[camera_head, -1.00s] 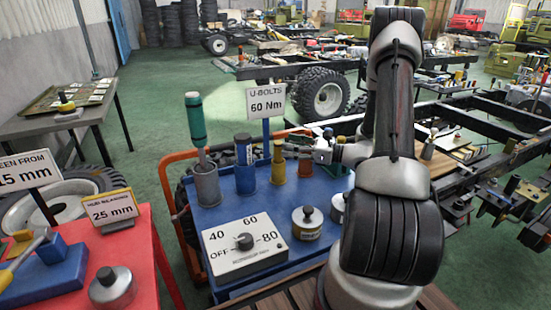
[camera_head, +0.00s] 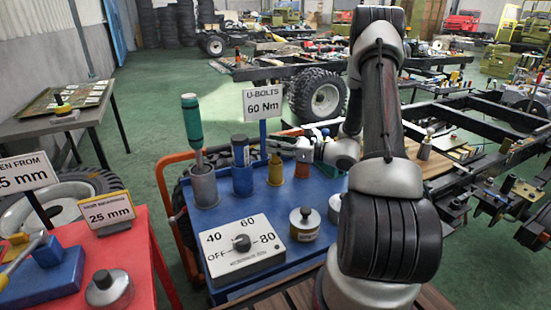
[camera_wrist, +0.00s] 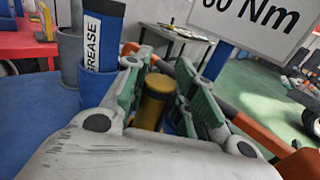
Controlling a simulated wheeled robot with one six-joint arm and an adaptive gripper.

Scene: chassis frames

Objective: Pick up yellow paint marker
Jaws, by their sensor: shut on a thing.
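The yellow paint marker (camera_wrist: 157,95) stands upright between the two green-padded fingers of my gripper (camera_wrist: 160,90) in the wrist view. My gripper is shut on it. In the head view the marker (camera_head: 275,161) is low in a yellow holder (camera_head: 275,176) on the blue bench, with my gripper (camera_head: 279,147) at its upper part, coming from the right. Whether its lower end still sits in the holder is hard to see.
A blue grease tube (camera_head: 241,152) in a blue holder stands close left, and a green-handled screwdriver (camera_head: 192,122) in a grey holder beyond it. The U-bolts 60 Nm sign (camera_head: 263,103) stands behind. A dial box (camera_head: 243,247) and round canister (camera_head: 305,223) are in front.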

